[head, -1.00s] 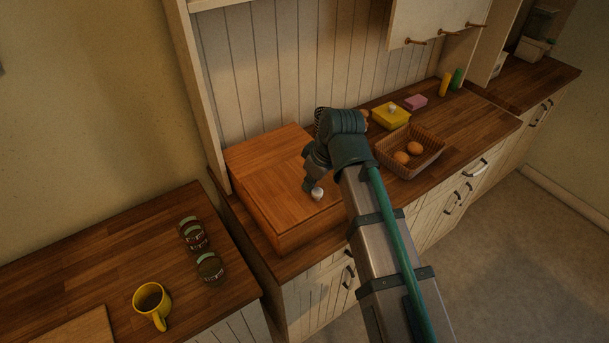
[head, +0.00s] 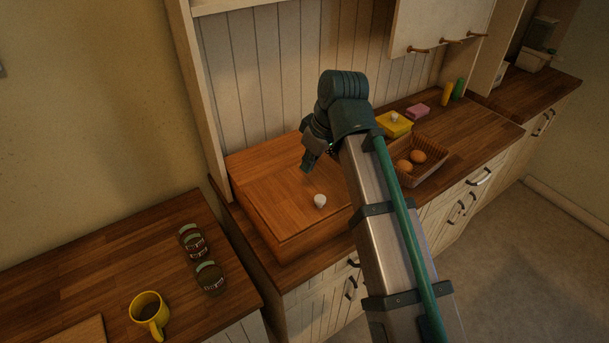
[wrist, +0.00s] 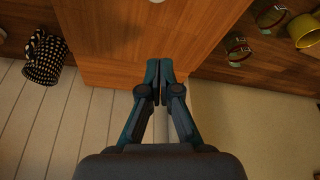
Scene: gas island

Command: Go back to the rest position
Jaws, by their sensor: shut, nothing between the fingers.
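My gripper (head: 306,167) is in the air above the wooden box (head: 262,197) on the counter in the head view. In the wrist view my gripper (wrist: 160,70) has its fingertips together with nothing between them. A small white round knob or object (head: 320,201) sits on the box top, apart from the gripper and to its lower right in the head view. Its edge also shows at the top of the wrist view (wrist: 157,1).
A basket (head: 436,163) with two brown eggs, a yellow box (head: 394,126) and a pink block (head: 418,111) stand to the right. A yellow mug (head: 148,311) and jars (head: 210,277) stand on the left counter. A patterned dark cup (wrist: 44,60) shows in the wrist view.

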